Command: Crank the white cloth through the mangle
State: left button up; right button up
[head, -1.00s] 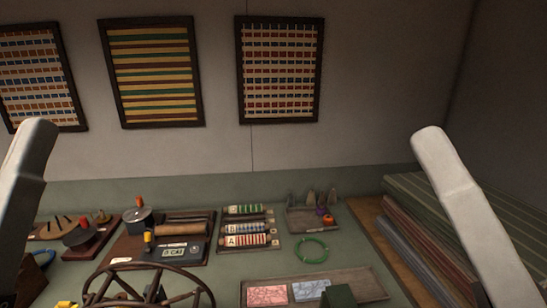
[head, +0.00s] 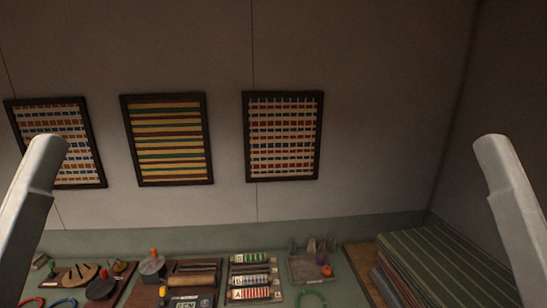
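What looks like the mangle, a dark wooden board with brown rollers (head: 194,279), is at the bottom of the head view. A grey drum with an orange-red knob (head: 152,264) stands at its left end, and a small lettered display is partly cut off by the bottom edge. I cannot make out a white cloth. Only pale grey links of my two arms show, at the left and right edges. Neither gripper is in view.
A rack of striped spools (head: 251,281) stands right of the rollers. A tray with small items (head: 308,269) and a green ring (head: 311,299) are farther right. A stack of striped cloth (head: 440,265) fills the right corner. Framed weavings (head: 284,136) hang on the wall.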

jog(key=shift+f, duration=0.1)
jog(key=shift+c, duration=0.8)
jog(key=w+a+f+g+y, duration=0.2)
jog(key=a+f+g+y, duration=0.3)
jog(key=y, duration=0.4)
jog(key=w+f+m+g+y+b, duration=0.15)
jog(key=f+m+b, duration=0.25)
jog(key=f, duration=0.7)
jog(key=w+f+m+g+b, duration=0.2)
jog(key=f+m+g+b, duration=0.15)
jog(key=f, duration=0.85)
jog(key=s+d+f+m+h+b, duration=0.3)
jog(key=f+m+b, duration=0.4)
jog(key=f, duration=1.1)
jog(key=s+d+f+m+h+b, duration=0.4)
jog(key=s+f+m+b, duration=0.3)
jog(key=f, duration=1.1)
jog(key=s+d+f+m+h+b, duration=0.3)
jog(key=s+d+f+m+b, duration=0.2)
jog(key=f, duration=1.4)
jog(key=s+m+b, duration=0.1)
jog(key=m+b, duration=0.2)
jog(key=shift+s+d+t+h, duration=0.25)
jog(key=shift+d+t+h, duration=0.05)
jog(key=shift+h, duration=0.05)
